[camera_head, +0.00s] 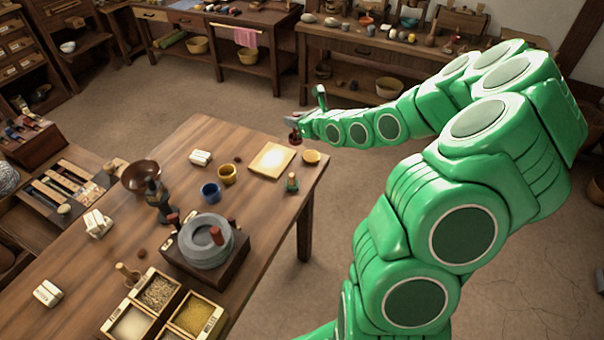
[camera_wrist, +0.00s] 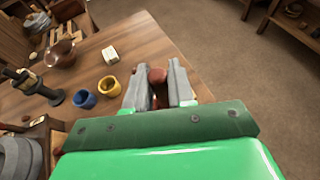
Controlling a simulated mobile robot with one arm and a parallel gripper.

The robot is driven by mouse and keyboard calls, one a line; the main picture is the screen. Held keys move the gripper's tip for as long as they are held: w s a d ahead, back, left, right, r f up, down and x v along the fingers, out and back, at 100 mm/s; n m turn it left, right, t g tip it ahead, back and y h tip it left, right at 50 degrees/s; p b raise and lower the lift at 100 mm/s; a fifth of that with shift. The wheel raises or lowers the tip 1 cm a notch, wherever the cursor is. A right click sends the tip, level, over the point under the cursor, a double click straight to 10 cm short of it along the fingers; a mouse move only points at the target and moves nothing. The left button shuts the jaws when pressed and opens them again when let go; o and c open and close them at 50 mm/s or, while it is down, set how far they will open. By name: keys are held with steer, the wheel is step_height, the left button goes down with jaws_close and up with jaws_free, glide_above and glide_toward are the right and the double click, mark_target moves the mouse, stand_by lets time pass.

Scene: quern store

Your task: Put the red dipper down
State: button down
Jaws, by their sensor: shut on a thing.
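My gripper (camera_head: 293,118) is at the far right corner of the wooden table (camera_head: 150,228), above the table top. It is shut on the red dipper (camera_head: 295,136), which hangs dark red below the fingers. In the wrist view the red dipper (camera_wrist: 157,76) shows between the two grey fingers (camera_wrist: 158,88), and the rest of it is hidden by them. A pale square board (camera_head: 271,160) lies on the table just below and in front of the gripper.
Yellow (camera_head: 227,174) and blue (camera_head: 210,193) cups stand left of the board. A stone quern (camera_head: 206,243) and grain boxes (camera_head: 160,292) stand nearer. Bare wood shows beyond the cups.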

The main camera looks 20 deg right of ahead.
steer(key=shift+s+d, duration=0.1)
steer(key=shift+d, duration=1)
step_height(320, 180, down, 5)
steer(key=shift+a+f, duration=0.1)
steer(key=shift+f, duration=4.8)
steer(key=c, duration=1)
jaws_free()
steer(key=shift+f, duration=0.1)
steer(key=shift+o, duration=0.2)
